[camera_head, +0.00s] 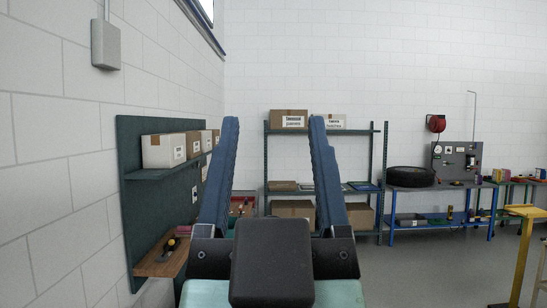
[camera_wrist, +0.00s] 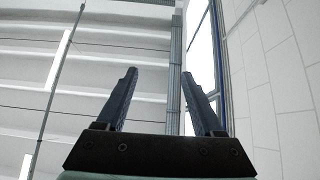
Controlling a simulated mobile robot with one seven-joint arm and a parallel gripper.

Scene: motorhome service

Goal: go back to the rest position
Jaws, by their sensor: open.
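My gripper (camera_head: 273,125) stands in the middle of the head view with its two blue ridged fingers pointing up and spread well apart. Nothing is between the fingers. In the wrist view the gripper (camera_wrist: 158,82) is also open and empty, with the ceiling and a window strip behind it. It touches nothing in either view.
A green wall panel (camera_head: 133,215) with a shelf of boxes is on the left. A green shelf rack (camera_head: 384,165) with cartons stands behind the gripper. A blue workbench (camera_head: 459,185) bears a tyre (camera_head: 410,177). A yellow stand (camera_head: 524,212) is at the right edge. Grey floor (camera_head: 440,262) lies open before the workbench.

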